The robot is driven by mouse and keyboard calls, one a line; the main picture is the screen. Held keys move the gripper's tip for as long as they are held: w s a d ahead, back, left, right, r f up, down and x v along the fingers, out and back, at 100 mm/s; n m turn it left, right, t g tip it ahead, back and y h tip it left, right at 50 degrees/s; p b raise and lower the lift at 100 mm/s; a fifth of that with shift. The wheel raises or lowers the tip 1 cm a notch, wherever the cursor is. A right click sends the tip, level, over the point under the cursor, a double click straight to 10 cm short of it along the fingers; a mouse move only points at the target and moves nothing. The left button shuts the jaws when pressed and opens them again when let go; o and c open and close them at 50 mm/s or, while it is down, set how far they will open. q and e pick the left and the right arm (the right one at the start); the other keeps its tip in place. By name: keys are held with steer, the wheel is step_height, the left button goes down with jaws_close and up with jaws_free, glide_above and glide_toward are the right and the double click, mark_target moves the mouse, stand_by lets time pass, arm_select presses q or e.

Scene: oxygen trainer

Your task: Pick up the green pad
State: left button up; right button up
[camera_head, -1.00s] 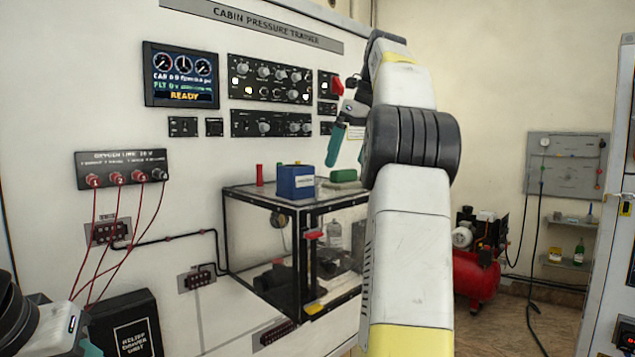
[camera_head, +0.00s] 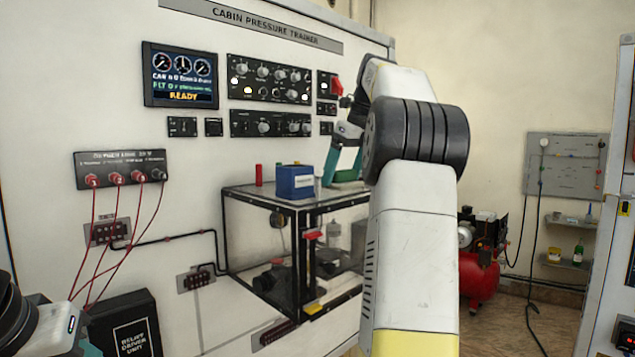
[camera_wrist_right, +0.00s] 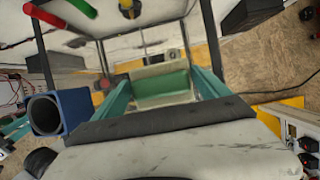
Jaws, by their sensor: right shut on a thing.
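The green pad (camera_head: 345,176) is on top of the clear box with the black frame (camera_head: 327,202), right of a blue box. My right gripper (camera_head: 344,168) reaches down over it, with one teal finger on each side. In the right wrist view the pad (camera_wrist_right: 160,86) sits between the two teal fingers (camera_wrist_right: 165,90), and the gripper is shut on it. I cannot tell whether the pad still touches the box top. My left gripper (camera_head: 88,347) shows only in part at the bottom left; its fingertips are hidden.
The blue box (camera_head: 296,182) stands close left of the pad, with a red cylinder (camera_head: 259,175) further left. The trainer panel (camera_head: 200,30) rises behind. Red cables (camera_head: 117,220) hang at the left. A red compressor (camera_head: 480,275) stands on the floor at right.

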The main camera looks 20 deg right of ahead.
mark_target(344, 170)
steer(key=shift+r, duration=0.2)
steer(key=shift+r, duration=1.5)
steer(key=shift+s+r, duration=0.15)
steer(key=shift+s, duration=0.1)
steer(key=s+a+r, duration=0.1)
steer(key=s, duration=1.4)
steer(key=shift+s+a+r, duration=0.15)
steer(key=shift+s, duration=0.1)
